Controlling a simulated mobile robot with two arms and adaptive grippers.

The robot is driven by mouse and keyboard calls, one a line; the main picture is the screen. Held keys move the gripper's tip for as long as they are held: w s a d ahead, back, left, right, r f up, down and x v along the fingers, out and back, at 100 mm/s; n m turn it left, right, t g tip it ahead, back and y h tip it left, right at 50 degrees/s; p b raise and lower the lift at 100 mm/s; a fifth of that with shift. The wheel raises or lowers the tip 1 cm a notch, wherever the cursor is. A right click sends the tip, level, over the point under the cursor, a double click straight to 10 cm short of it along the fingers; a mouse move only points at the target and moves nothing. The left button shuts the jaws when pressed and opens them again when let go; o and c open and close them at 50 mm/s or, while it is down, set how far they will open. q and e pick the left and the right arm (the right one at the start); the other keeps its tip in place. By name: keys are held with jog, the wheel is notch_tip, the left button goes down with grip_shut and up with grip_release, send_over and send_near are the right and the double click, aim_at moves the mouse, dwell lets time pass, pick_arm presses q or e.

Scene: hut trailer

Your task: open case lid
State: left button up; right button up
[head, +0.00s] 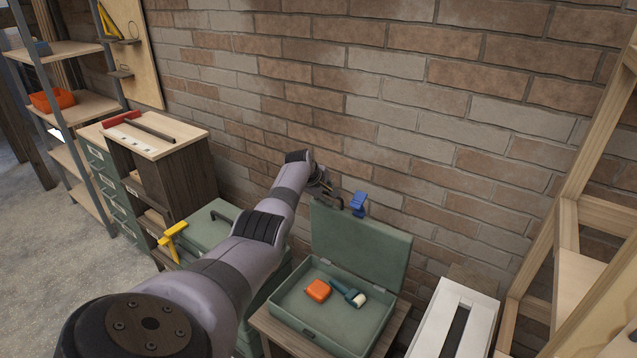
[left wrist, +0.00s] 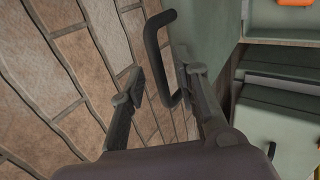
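The green case (head: 318,340) stands on a low wooden stand with its lid (head: 365,245) raised steeply on the brick wall side. Its dark handle (left wrist: 151,55) is on the lid; the lid's green face (left wrist: 215,25) fills the upper middle of the left wrist view. My left gripper (head: 322,186) is at the lid's upper left edge. In the left wrist view its fingers (left wrist: 158,85) are apart, with the handle between them; I cannot tell whether either touches it. My right gripper is not in view.
The case holds an orange block (head: 318,290) and a teal tool (head: 348,294). A blue clamp-like item (head: 358,204) is at the lid's top edge. Another green case (head: 207,226) and a yellow clamp (head: 172,240) are left; a white box (head: 440,325) and wooden frame (head: 570,220) right.

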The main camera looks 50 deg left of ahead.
pick_arm(q)
jog(key=v, duration=1)
jog(key=shift+s+d+r, duration=0.2)
jog(key=shift+s, duration=0.1)
